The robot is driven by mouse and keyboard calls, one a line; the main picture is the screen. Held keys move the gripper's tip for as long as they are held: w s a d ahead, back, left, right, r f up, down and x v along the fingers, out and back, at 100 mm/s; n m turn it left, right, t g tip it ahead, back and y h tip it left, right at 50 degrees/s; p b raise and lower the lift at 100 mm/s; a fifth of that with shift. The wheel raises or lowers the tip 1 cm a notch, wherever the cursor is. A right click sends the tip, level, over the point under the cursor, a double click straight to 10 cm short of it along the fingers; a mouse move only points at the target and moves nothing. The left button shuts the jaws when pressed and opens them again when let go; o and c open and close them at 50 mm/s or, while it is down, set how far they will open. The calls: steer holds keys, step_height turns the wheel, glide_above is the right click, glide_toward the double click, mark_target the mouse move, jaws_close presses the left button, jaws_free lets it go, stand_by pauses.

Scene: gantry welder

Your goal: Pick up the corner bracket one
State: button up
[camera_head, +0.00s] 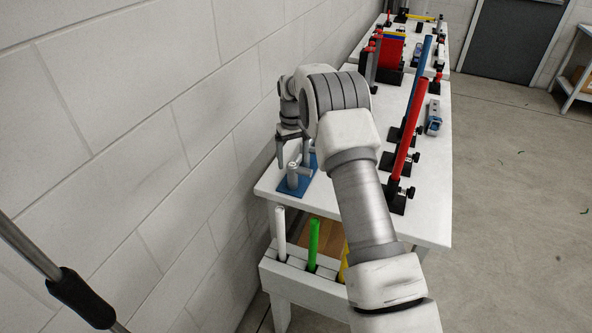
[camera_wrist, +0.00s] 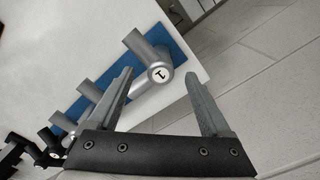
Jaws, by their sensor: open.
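The corner bracket one is a grey tubular elbow (camera_wrist: 150,62) with a white round end cap marked 1, standing on a blue base plate (camera_wrist: 176,38) in the wrist view. In the head view the bracket (camera_head: 293,172) stands on the blue plate (camera_head: 286,190) at the near left corner of the white table. My gripper (camera_wrist: 158,76) is open and empty, and its fingers point at the bracket, with the marked end showing between the tips. In the head view my gripper (camera_head: 281,148) hangs just above and beside the bracket, partly hidden by my arm.
More grey tubular pieces (camera_wrist: 90,90) stand on the same blue plate. A block-wall (camera_head: 120,130) runs close along the left. Red (camera_head: 407,130) and blue (camera_head: 417,90) rods in black holders line the table's right side. A lower rack (camera_head: 290,265) holds white, green and yellow rods.

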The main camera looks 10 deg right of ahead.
mark_target(292, 164)
step_height(292, 164, down, 5)
steer(key=shift+f+p, duration=0.1)
steer(key=shift+p, duration=0.25)
jaws_close()
